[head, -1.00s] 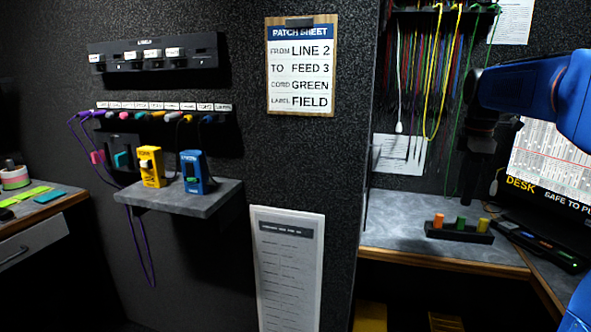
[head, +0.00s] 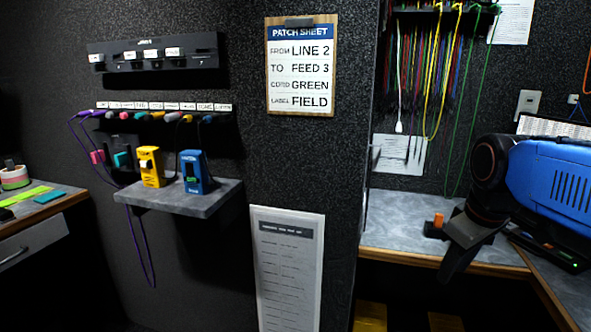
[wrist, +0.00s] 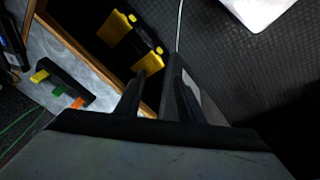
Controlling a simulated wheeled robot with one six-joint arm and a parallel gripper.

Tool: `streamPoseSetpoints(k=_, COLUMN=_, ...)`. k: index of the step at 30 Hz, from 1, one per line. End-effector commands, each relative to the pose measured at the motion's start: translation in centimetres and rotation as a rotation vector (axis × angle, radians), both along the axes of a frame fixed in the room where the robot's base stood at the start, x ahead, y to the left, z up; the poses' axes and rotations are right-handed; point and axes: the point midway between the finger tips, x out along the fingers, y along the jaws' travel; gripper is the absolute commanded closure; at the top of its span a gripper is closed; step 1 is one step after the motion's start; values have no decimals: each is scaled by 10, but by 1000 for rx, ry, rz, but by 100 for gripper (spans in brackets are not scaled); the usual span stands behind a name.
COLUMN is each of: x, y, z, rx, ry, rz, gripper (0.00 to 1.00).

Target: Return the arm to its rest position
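My gripper (head: 452,272) hangs at the right in the head view, angled down in front of the desk, with my blue arm behind it. In the wrist view my gripper's two dark fingers (wrist: 160,72) stand a little apart, with background showing in the narrow gap. Nothing is held between them. In the head view the gripper hides part of the small black block with coloured pegs.
The peg block (wrist: 62,84) with orange, green and yellow pegs sits on the grey desk (head: 395,225). A yellow-and-black case (wrist: 122,38) is below. The left shelf (head: 205,203) holds a yellow and a blue device. Cords hang behind the desk.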

Motion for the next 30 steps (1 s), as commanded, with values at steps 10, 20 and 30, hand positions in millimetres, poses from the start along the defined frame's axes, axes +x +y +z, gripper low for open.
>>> streamPoseSetpoints(k=10, x=-79, y=27, z=-71, rx=126, ry=-116, rz=-316, gripper=65)
streamPoseSetpoints(k=20, x=-100, y=33, z=-96, rx=180, ry=-150, rz=-425, gripper=65)
streamPoseSetpoints(k=30, x=-100, y=33, z=-96, rx=179, ry=-149, rz=-424, gripper=65)
